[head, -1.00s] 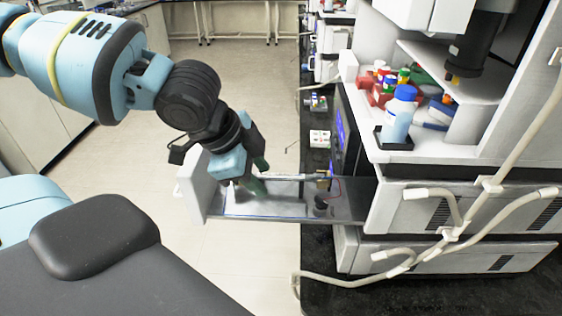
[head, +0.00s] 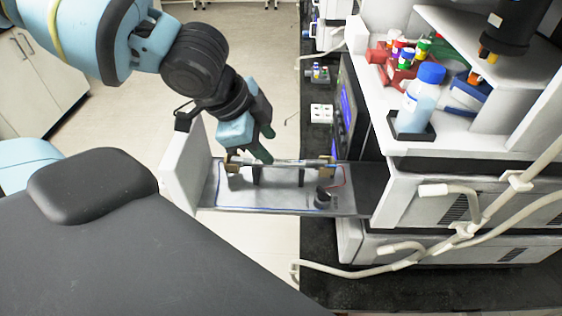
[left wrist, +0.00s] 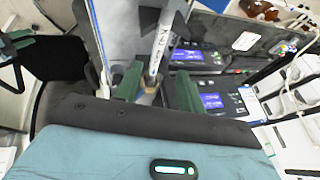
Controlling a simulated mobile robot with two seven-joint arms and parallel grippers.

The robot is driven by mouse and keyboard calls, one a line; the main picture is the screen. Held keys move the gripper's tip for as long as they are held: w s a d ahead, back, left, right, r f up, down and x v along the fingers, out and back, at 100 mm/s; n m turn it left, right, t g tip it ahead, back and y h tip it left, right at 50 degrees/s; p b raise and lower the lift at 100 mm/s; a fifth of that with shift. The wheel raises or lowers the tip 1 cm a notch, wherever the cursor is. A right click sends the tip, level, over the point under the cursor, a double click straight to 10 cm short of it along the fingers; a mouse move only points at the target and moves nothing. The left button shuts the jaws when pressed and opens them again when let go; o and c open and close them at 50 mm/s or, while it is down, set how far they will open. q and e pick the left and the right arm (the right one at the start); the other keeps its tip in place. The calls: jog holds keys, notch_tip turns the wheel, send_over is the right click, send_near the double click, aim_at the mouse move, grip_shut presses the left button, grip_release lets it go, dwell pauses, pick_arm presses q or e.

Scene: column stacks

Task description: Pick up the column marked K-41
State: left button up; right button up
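The column (head: 292,162) is a slim pale metal tube with brass-coloured ends, lying across dark clips in the pulled-out drawer. In the left wrist view the tube (left wrist: 156,56) carries dark lettering that looks like K-41. My left gripper (head: 266,150) is at the tube, left of its middle in the head view. Its green fingers (left wrist: 157,88) are apart in the left wrist view, with the tube running between them and a gap showing on the left. I cannot tell whether either finger touches it. My right gripper is not in view.
The drawer (head: 225,197) sticks out from a white instrument stack (head: 420,205), with a tall front panel (head: 187,165) and a dark knob (head: 322,195) inside. Pale tubing (head: 470,228) hangs before the stack. A blue-capped bottle (head: 422,100) stands above. Open floor lies left of the drawer.

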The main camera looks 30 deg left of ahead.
aim_at(278, 161)
pick_arm(q)
jog(key=x, duration=0.2)
jog(key=b+x, duration=0.1)
jog(key=x, duration=0.1)
jog(key=shift+s+f, duration=0.3)
jog(key=shift+s, duration=0.05)
jog(key=shift+w+d+f, duration=0.1)
jog(key=shift+w+f, duration=0.2)
jog(key=shift+f, duration=0.05)
jog(key=shift+r, duration=0.1)
grip_shut()
